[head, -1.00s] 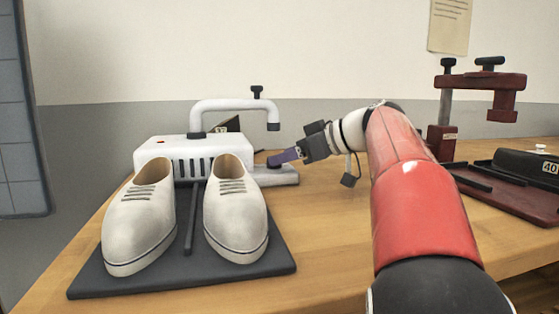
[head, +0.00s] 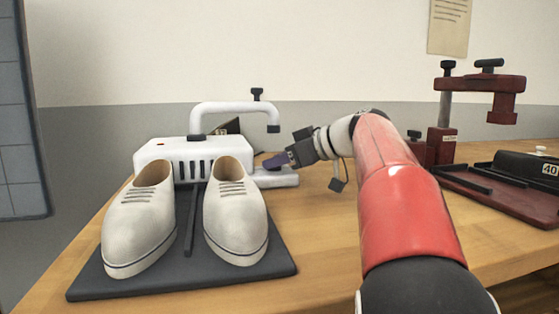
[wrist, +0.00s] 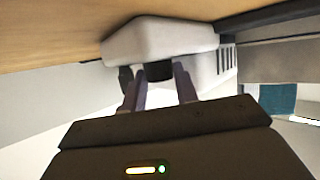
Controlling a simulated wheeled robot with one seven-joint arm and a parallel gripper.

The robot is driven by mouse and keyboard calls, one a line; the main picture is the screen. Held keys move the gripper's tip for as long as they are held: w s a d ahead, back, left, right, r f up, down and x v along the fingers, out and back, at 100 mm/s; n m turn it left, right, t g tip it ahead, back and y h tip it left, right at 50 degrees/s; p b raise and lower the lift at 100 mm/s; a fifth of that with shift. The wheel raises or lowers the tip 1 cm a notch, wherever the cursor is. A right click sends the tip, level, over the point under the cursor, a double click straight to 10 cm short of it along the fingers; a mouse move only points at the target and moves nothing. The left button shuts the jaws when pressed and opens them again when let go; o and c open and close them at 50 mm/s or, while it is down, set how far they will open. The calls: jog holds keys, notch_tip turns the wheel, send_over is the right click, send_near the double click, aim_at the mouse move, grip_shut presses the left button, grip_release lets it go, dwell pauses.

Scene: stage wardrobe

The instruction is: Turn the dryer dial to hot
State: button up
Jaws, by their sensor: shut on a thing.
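The white dryer (head: 165,152), a box with dark vertical slots, stands on the table behind a pair of white shoes. A white foot (head: 288,180) sticks out at its right. My gripper (head: 272,163) is at this right end, with its purple-grey fingers pointing left. In the wrist view, my gripper (wrist: 160,80) has one finger on each side of a short dark knob (wrist: 158,70), which looks like the dial, against the white housing (wrist: 160,35). It is shut on it. I cannot make out any hot mark or where the dial points.
The white shoes (head: 138,225) stand on a dark mat (head: 190,275) at the front left. A white clamp-like arm (head: 235,106) arches above the dryer. A dark red press (head: 480,82) and a dark red tray (head: 510,205) stand at the right. Bare wood (head: 320,235) lies between.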

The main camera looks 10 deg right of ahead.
jog(key=shift+f+t+h+b, duration=0.1)
jog(key=shift+t+h+b, duration=0.2)
jog(key=shift+b, duration=0.05)
jog(key=shift+s+a+f+m+t+h+b, duration=0.1)
jog(key=shift+m+t+h+b, duration=0.25)
jog(key=shift+m+b, duration=0.2)
jog(key=shift+s+a+m+t+h+b, duration=0.1)
jog(key=shift+m+t+h+b, duration=0.2)
jog(key=shift+m+b, duration=0.25)
jog(key=shift+a+m+t+h+b, duration=0.1)
jog(key=shift+m+t+h+b, duration=0.35)
jog(key=shift+m+h, duration=0.45)
jog(key=m+h, duration=0.1)
jog(key=h, duration=0.1)
jog(key=m+t+h, duration=0.1)
jog(key=m, duration=0.1)
jog(key=shift+a+r+h+p, duration=0.15)
jog(key=shift+r+h+p, duration=0.15)
jog(key=shift+h, duration=0.05)
jog(key=shift+a+f+m+h+p, duration=0.15)
jog(key=shift+m+h+p, duration=0.2)
jog(key=shift+m+h, duration=1.15)
jog(key=shift+h, duration=0.4)
jog(key=o, duration=1)
jog(key=shift+c, duration=0.2)
